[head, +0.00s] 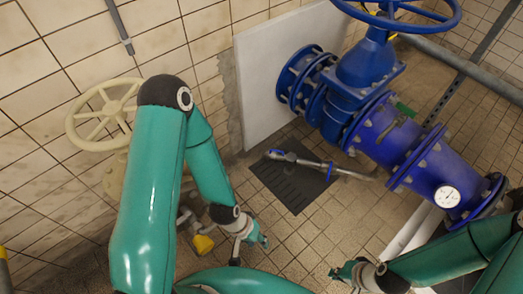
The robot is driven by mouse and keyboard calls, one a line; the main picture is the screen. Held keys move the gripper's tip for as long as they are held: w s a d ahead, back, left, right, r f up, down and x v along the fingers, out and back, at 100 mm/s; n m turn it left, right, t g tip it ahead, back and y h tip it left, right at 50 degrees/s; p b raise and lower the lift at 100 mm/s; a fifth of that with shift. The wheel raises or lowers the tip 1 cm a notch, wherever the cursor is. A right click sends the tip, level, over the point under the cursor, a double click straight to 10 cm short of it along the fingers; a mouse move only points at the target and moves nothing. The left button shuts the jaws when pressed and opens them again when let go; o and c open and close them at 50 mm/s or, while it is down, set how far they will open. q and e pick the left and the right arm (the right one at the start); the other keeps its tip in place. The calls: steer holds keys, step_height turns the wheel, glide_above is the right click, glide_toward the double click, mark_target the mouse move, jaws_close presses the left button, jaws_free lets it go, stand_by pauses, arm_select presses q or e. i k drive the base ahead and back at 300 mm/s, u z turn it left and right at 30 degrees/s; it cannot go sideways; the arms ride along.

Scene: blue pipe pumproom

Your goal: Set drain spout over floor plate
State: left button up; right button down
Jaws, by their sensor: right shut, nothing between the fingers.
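The drain spout (353,174) is a thin grey metal pipe that comes off the low side of the blue pipework. It points left, and its left part, with a dark and blue fitting (290,158), appears above the dark floor plate (289,187). The plate lies flat on the tiles. Height between spout and plate is hard to judge. My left gripper (250,248) is below and left of the plate, apart from the spout; its finger opening is unclear. My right gripper (340,272) is shut and empty, below the plate near the bottom edge, apart from the spout.
A large blue valve (365,75) with a handwheel and a flanged pipe (400,140) with a gauge (446,196) fill the right. A cream handwheel (100,115) is on the left wall. A yellow-handled tap (203,244) is low left. Tiled floor between my grippers is clear.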

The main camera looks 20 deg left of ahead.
mark_target(290, 159)
steer(key=z, duration=0.25)
steer(key=i, duration=1.1)
steer(key=u, duration=0.15)
